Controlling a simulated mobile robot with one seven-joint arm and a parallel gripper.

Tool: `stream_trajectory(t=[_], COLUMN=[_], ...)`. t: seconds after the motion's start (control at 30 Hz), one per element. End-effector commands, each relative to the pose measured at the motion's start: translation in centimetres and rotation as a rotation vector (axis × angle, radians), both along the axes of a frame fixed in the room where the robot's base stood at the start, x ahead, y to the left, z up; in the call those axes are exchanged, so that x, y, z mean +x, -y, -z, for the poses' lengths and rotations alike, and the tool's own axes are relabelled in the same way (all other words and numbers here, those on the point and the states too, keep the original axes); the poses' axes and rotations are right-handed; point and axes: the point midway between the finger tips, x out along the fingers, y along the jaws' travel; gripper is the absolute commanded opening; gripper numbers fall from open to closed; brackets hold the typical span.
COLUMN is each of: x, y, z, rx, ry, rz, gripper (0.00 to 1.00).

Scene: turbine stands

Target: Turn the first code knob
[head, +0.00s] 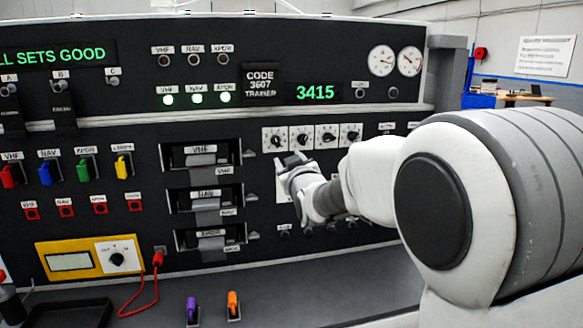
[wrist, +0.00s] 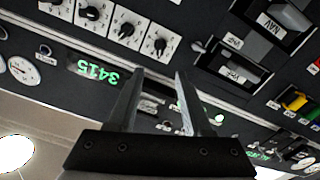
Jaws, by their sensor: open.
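A row of code knobs, black on white square plates, sits on the upright panel. The first code knob (head: 275,139) is the leftmost in the head view. The wrist view shows the panel upside down, with the first knob (wrist: 160,45) at the right end of the row. My gripper (head: 291,160) is just below the left knobs in the head view. In the wrist view my gripper (wrist: 161,72) is open and empty, its fingertips apart from the knob. A green display (head: 315,93) reads 3415.
Left of the knobs are module slots labelled VHF (head: 201,155), NAV and XPDR with protruding handles. Two gauges (head: 395,61) sit at upper right. A yellow meter (head: 88,258) with a red lead is at lower left. Purple (head: 191,307) and orange levers rise from the desk.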

Motion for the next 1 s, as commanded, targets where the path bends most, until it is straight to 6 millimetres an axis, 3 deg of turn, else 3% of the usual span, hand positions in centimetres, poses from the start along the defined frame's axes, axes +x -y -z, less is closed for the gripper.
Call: stream_trajectory(t=[0.1,0.3,1.0], x=[-1.6,-2.7,-2.8], y=[0.4,0.7,0.8], z=[0.0,0.0,0.0], rx=[0.0,-0.001,0.0], ry=[0.0,0.0,-0.001], rz=[-0.001,0.0,0.0], gripper=[0.5,0.5,0.5])
